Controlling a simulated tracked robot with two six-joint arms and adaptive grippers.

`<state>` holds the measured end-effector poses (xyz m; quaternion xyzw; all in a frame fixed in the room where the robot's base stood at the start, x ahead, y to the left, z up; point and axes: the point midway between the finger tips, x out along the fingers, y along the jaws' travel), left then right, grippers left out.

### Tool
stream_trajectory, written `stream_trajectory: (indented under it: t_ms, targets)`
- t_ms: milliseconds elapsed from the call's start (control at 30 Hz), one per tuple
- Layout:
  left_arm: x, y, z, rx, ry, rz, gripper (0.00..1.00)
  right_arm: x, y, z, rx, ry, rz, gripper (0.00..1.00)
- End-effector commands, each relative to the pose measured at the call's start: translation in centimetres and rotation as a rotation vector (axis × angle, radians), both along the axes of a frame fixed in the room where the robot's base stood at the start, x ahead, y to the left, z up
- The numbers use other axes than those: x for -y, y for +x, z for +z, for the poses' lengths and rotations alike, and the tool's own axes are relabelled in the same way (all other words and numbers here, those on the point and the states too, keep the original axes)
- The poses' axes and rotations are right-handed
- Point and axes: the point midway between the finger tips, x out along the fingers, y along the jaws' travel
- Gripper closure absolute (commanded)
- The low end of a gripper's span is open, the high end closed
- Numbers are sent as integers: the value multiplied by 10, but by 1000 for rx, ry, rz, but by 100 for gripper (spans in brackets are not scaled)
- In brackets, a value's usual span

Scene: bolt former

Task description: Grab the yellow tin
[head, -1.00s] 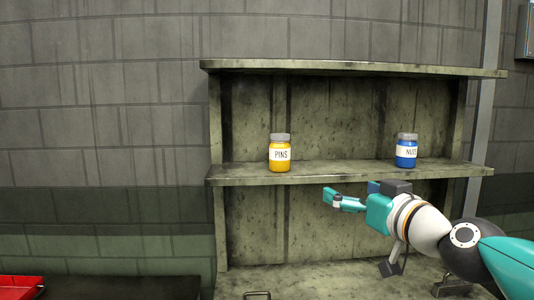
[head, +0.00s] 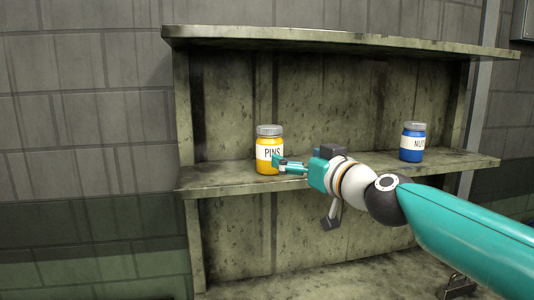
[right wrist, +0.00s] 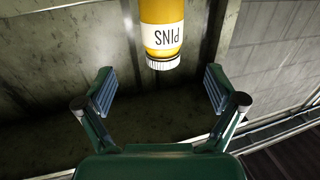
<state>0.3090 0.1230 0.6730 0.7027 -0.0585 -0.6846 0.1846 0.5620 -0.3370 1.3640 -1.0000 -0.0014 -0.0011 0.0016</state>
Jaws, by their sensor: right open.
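The yellow tin (head: 268,151), with a white label reading PINS and a grey lid, stands upright on the middle shelf (head: 215,180). My right gripper (head: 290,165) reaches in from the right, and its fingertips overlap the tin's lower right side in the head view. In the right wrist view the tin (right wrist: 162,28) appears upside down, beyond and between the two spread fingers of the gripper (right wrist: 160,90). The fingers are open with nothing between them, and a gap separates them from the tin. My left gripper is not in view.
A blue tin (head: 412,143) labelled NUTS stands on the same shelf to the right, behind my right arm. The shelf unit's top board (head: 330,40) is above. The shelf left of the yellow tin is clear.

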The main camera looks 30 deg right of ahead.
Motion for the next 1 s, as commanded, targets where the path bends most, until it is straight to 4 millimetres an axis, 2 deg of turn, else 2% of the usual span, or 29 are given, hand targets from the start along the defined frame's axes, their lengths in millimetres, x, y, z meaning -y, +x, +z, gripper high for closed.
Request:
stream_trajectory:
  t_ms: [33,100,233,567,833,1000]
  targets:
    - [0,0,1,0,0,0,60,-2,14,-2,-4,0,3,6]
    - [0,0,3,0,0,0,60,-2,29,0,-3,0,4,6]
    - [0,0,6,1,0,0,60,-3,51,0,-3,-1,6,6]
    - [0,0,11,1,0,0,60,-5,76,0,-2,0,7,6]
    - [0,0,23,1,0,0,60,-6,112,1,-3,0,7,6]
    - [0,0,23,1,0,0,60,-6,119,0,-1,-1,7,6]
